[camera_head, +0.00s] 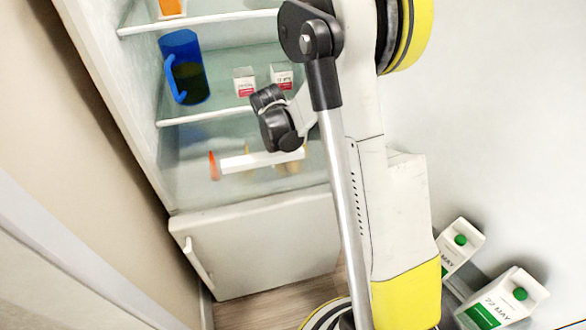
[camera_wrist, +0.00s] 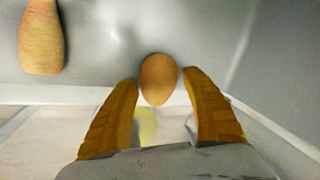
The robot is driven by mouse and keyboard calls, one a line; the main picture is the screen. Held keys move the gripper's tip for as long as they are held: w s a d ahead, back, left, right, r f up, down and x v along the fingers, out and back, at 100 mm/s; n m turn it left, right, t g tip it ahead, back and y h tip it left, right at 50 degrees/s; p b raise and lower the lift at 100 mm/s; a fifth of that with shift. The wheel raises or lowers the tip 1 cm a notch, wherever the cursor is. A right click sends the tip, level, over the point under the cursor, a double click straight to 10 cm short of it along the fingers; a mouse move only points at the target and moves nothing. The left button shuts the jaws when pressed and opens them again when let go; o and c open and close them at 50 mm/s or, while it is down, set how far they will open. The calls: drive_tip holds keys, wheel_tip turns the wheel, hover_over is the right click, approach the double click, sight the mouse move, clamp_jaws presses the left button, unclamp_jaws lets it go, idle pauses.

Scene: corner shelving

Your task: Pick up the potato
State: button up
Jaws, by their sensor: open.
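A smooth brown, egg-shaped potato (camera_wrist: 158,79) lies on a pale surface in the wrist view. My gripper (camera_wrist: 162,90) is open, with one yellow-brown finger on either side of the potato's near end. The fingertips look close to its sides, but I cannot tell whether they touch it or how far beyond them it lies. In the head view my arm crosses the front of the open fridge, its dark wrist (camera_head: 275,120) at the lower compartment. Small tan shapes (camera_head: 290,160) show there, too blurred to tell apart.
A tan tapered object (camera_wrist: 42,38) lies left of the potato. A pale shelf edge (camera_wrist: 55,95) runs below it. Above the lower compartment, a shelf (camera_head: 205,117) holds a blue pitcher (camera_head: 183,68) and small cartons (camera_head: 244,82). Two milk cartons (camera_head: 505,300) stand at right.

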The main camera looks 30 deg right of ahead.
drive_tip(key=shift+d+f, duration=0.1)
drive_tip(key=shift+f, duration=0.35)
drive_tip(key=shift+r, duration=0.15)
drive_tip(key=c, duration=1)
